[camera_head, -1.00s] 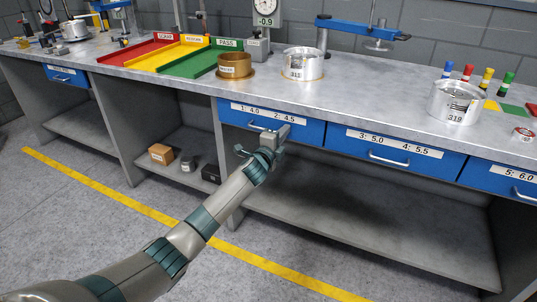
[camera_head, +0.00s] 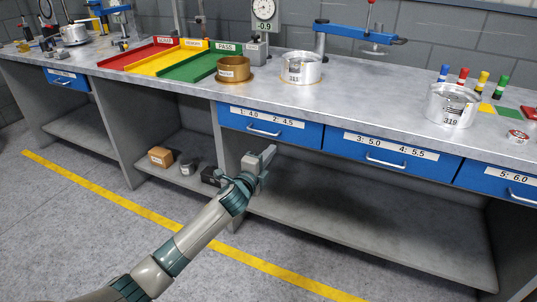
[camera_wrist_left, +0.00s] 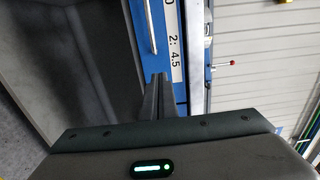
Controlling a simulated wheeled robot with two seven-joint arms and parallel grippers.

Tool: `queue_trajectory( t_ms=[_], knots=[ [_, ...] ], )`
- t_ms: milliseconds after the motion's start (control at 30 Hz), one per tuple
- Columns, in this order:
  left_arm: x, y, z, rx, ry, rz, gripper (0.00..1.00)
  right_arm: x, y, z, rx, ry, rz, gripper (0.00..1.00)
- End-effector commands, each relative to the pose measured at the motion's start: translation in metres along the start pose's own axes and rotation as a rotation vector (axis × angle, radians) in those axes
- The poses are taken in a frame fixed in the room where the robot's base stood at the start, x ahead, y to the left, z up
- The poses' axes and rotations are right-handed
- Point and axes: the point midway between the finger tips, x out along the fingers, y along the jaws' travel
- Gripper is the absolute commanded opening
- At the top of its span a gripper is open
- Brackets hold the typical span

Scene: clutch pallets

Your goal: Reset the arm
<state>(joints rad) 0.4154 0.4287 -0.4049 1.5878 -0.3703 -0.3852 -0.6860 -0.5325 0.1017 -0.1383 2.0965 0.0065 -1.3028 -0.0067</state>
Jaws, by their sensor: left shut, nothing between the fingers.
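My left gripper (camera_head: 268,156) is in front of the workbench, a little below the blue drawer labelled 1: 4.0 and 2: 4.5 (camera_head: 246,121). Its fingers are together with nothing between them. In the left wrist view the closed fingers (camera_wrist_left: 158,92) point towards the drawer front (camera_wrist_left: 176,90) and its metal handle (camera_wrist_left: 149,28). In the head view the fingertips are apart from the handle (camera_head: 264,132), and the drawer looks closed. My right gripper is in neither view.
The workbench top (camera_head: 380,95) carries a brown ring (camera_head: 233,74), metal cylinders (camera_head: 301,70) (camera_head: 452,108) and red, yellow and green trays (camera_head: 190,70). A lower shelf (camera_head: 370,220) runs underneath. Small boxes (camera_head: 160,156) sit on the shelf left of my arm. The floor in front is clear.

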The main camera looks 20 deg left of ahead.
Motion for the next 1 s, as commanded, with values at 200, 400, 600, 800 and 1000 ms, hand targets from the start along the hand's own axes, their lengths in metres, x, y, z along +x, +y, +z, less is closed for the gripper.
queue_trajectory(
  t_ms=[200, 400, 600, 800, 1000],
  knots=[
    [-0.009, 0.000, 0.000, 0.001, 0.000, -0.001, 0.00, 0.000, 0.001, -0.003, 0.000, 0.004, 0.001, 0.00],
    [-0.009, 0.000, 0.000, 0.001, 0.000, -0.001, 0.00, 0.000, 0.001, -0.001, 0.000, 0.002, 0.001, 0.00],
    [-0.009, 0.000, 0.000, 0.001, 0.000, -0.001, 0.00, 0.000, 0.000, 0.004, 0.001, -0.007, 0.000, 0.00],
    [-0.013, 0.014, -0.001, -0.031, -0.002, 0.025, 0.00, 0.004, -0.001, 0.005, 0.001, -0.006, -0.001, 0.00],
    [-0.035, 0.076, -0.006, -0.174, -0.023, 0.134, 0.00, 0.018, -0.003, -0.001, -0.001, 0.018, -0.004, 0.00]
  ],
)
